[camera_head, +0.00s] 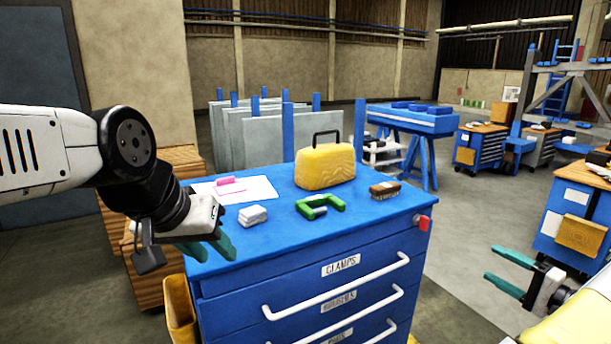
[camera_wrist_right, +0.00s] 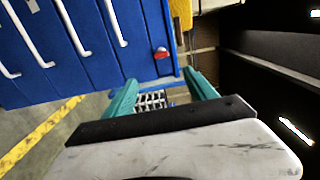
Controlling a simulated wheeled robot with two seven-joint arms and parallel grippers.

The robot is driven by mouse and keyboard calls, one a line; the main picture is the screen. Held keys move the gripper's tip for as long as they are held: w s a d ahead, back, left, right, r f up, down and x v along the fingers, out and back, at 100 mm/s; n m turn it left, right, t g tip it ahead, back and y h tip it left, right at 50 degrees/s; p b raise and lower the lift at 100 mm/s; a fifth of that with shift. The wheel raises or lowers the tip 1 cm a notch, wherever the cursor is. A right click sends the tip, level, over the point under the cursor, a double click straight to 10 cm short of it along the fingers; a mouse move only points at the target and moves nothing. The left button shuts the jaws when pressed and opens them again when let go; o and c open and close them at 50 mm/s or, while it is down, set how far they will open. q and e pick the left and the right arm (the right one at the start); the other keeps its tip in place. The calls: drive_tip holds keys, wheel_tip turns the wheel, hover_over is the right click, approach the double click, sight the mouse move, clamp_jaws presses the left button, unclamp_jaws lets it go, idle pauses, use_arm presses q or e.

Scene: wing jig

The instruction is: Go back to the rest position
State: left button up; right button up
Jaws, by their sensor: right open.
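My left gripper (camera_head: 216,257) hangs by the left edge of the blue drawer cabinet (camera_head: 345,268), with its teal fingers pointing down. The view does not show clearly whether they are apart, and I see nothing between them. My right gripper (camera_head: 489,264) is at the lower right, clear of the cabinet and over the floor. Its two teal fingers are spread and empty. In the right wrist view its fingers (camera_wrist_right: 162,88) are apart as well, with the cabinet front (camera_wrist_right: 85,50) beyond them.
On the cabinet top are a yellow case (camera_head: 325,165), green clamps (camera_head: 322,207), a brown brush (camera_head: 385,190), a white block (camera_head: 253,215) and a pink piece on paper (camera_head: 225,181). Wooden crates (camera_head: 140,270) stand at left. Open floor (camera_head: 455,230) lies to the cabinet's right.

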drive_tip(key=a+r+n+g+y, duration=0.1)
drive_tip(key=a+r+n+g, duration=0.4)
drive_tip(key=a, duration=0.7)
drive_tip(key=a+r+n+g+y, duration=0.15)
drive_tip(key=a+r+g, duration=0.35)
drive_tip(key=a, duration=0.8)
drive_tip(key=s+a+r+n+h, duration=0.6)
drive_tip(key=s+a, duration=0.4)
drive_tip(key=s, duration=0.4)
drive_tip(key=r+h, duration=0.1)
drive_tip(key=h, duration=0.1)
drive_tip(key=shift+s+a+r+h, duration=0.15)
drive_tip(key=shift+a+r+h, duration=0.05)
drive_tip(key=shift+h, duration=0.15)
